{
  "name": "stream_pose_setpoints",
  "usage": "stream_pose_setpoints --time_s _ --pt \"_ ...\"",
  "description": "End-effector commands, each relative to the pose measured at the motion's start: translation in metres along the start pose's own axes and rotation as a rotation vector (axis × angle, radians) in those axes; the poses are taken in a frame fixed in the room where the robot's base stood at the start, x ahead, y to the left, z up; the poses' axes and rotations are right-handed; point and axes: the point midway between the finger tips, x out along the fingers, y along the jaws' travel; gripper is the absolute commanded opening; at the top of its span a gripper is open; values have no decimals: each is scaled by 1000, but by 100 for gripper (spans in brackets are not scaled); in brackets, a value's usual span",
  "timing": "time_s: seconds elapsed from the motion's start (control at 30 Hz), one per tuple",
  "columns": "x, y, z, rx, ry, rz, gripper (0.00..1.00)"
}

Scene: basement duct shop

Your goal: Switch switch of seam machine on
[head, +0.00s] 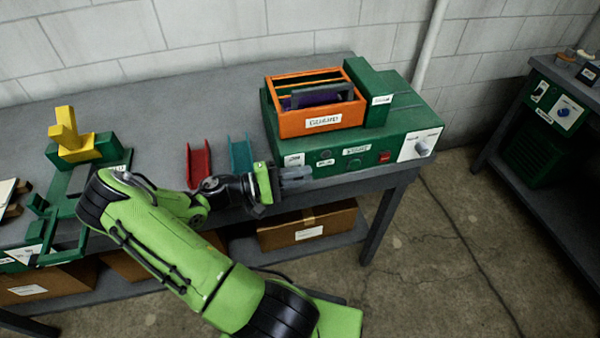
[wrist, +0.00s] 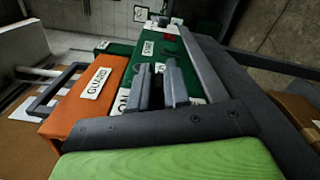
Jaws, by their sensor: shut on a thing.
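The seam machine (head: 400,115) is a green box on the right end of the bench, with labels and controls along its front panel. It also shows in the wrist view (wrist: 170,48). My gripper (head: 306,175) is at the left part of that front panel, with its fingers pointing right. In the wrist view its two dark fingers (wrist: 162,68) are close together against the panel, shut on a small part that they mostly hide. From its place it appears to be the switch; its position cannot be read. A partly covered white label (wrist: 122,100) lies beside the fingers.
An orange guard box (head: 290,122) sits on top of the machine. Its front panel also has a red button (head: 385,157) and a dial (head: 423,149). Red (head: 199,163) and teal (head: 240,155) channels lie left. A cardboard box (head: 335,222) is on the lower shelf.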

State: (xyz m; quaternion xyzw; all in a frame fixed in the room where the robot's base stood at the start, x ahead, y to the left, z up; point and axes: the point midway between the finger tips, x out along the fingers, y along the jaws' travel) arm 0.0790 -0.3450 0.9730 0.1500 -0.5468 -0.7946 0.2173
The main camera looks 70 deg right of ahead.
Motion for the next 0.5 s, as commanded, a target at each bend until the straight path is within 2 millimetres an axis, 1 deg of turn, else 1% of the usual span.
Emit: stream_pose_setpoints --time_s 0.27,0.3,0.37,0.4,0.43,0.5 --pt "0 1 0 3 2 3 0" --pt "0 1 0 3 2 3 19" --pt "0 1 0 3 2 2 28" --pt "0 1 0 3 2 2 35" --pt "0 1 0 3 1 2 37" --pt "0 0 0 2 1 2 37"
